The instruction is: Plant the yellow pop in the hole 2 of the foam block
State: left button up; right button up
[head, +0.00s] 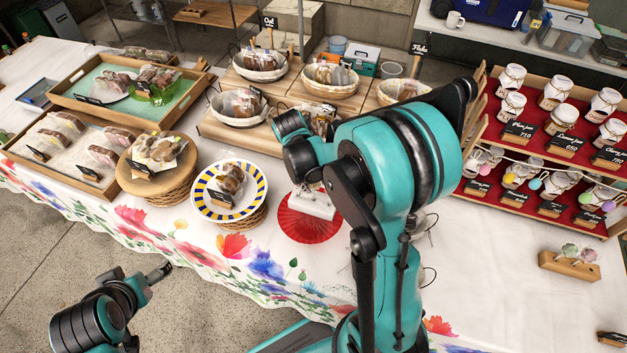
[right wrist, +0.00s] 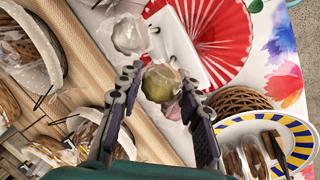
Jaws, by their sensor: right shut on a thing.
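The white foam block (head: 312,204) lies on a round red plate (head: 300,226) near the table's front edge. In the right wrist view the block (right wrist: 181,52) is partly covered by a pale wrapped pop (right wrist: 130,35). My right gripper (right wrist: 160,84) is shut on the yellow pop (right wrist: 159,84), a wrapped olive-yellow ball seen between its fingers, close to the block. A pinkish wrapped thing shows just behind it. The pop's stick and the numbered holes are hidden. In the head view my right arm covers much of this spot. My left gripper (head: 160,272) is off the table's front; its fingers are unclear.
A blue-and-yellow striped plate (head: 207,207) on a basket stands left of the red plate. Bread baskets (head: 260,66) are behind. A jar rack (head: 540,143) stands right. A wooden stand (head: 569,266) with wrapped pops sits at far right, with clear white cloth beside it.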

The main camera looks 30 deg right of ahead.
jog(key=shift+a+b+x, duration=0.25)
jog(key=shift+b+x, duration=0.55)
jog(key=shift+x, duration=0.15)
jog(key=o, duration=0.8)
jog(key=shift+f, duration=0.1)
jog(key=shift+c, duration=0.2)
jog(key=v, duration=1.2)
jog(key=s+a+t+y, duration=0.2)
jog(key=s+a+t, duration=0.5)
jog(key=s, duration=0.4)
jog(key=shift+a+r+n+y, duration=0.35)
jog(key=shift+r+n+y, duration=0.05)
